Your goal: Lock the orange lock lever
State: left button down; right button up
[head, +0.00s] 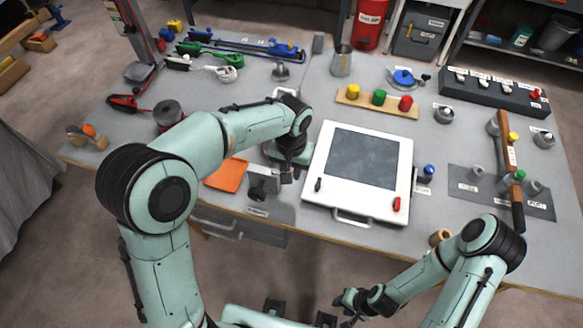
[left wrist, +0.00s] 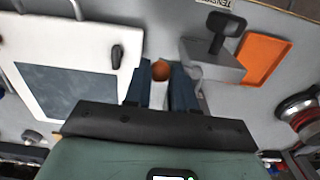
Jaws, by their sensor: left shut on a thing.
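The orange lock lever's round knob (left wrist: 160,70) shows in the left wrist view between the two dark fingers of my left gripper (left wrist: 163,82). The gripper is shut on it. The rest of the lever is hidden by the fingers. The knob is beside a grey block (left wrist: 212,62) with a black handle (left wrist: 226,24). In the head view, the block (head: 262,184) is at the table's front edge, and my left gripper (head: 288,176) is just right of it. My right gripper (head: 343,309) is low in front of the table, empty, with its fingers apart.
A white panel with a dark screen (head: 360,162) lies close to the right of my left gripper. An orange tray (head: 226,175) lies to the left of the block. A wooden strip with coloured knobs (head: 377,101) is behind the panel. Tools and fixtures line the back and right.

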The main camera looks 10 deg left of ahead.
pick_arm(q)
jog(key=c, duration=1)
grip_release()
jog(key=shift+o, duration=0.2)
jog(key=shift+r, duration=0.15)
notch_tip(320, 180, up, 13)
jog(key=p, duration=0.1)
jog(key=shift+p, duration=0.35)
pick_arm(e)
jog(key=shift+w+r, duration=0.95)
jog(key=shift+r, duration=0.25)
